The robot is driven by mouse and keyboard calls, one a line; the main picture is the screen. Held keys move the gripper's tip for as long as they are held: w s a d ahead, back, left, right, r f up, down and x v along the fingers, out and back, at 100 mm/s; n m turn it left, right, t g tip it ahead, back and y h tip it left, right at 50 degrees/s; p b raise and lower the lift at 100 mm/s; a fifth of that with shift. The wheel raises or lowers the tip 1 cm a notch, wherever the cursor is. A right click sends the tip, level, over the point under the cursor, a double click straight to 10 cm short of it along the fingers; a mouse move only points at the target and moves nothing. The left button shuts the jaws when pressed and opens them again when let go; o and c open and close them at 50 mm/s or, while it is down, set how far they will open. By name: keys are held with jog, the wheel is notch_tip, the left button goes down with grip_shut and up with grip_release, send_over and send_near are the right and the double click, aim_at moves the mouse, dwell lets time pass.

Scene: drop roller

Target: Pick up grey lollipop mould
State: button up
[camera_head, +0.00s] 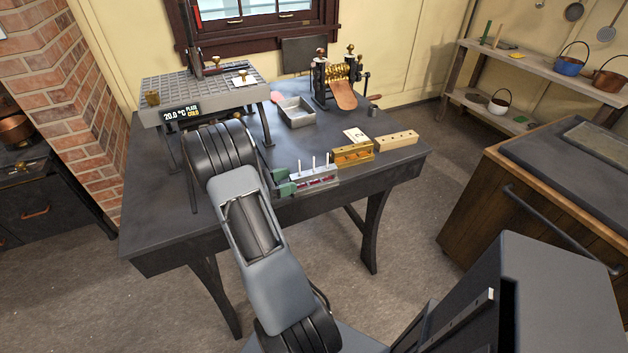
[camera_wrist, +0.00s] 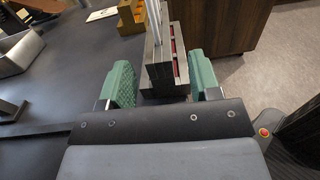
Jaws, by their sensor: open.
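The grey lollipop mould (camera_head: 316,178) lies near the front edge of the dark table, with several white sticks standing up from it and red showing in its side. In the wrist view the mould (camera_wrist: 160,76) sits between the two green finger pads of my gripper (camera_wrist: 160,84). The pads are spread apart, with a gap visible on each side of the mould. In the head view my gripper (camera_head: 284,183) is at the mould's left end.
A brass mould (camera_head: 352,154) and a pale wooden block (camera_head: 397,140) stand in line to the right of the grey mould. A white card (camera_head: 356,135), metal tray (camera_head: 296,113) and roller machine (camera_head: 338,75) are behind. A grey plate stand (camera_head: 205,95) is at left.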

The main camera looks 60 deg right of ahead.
aim_at(299, 177)
jog(key=x, duration=0.5)
grip_shut()
dwell(0.5)
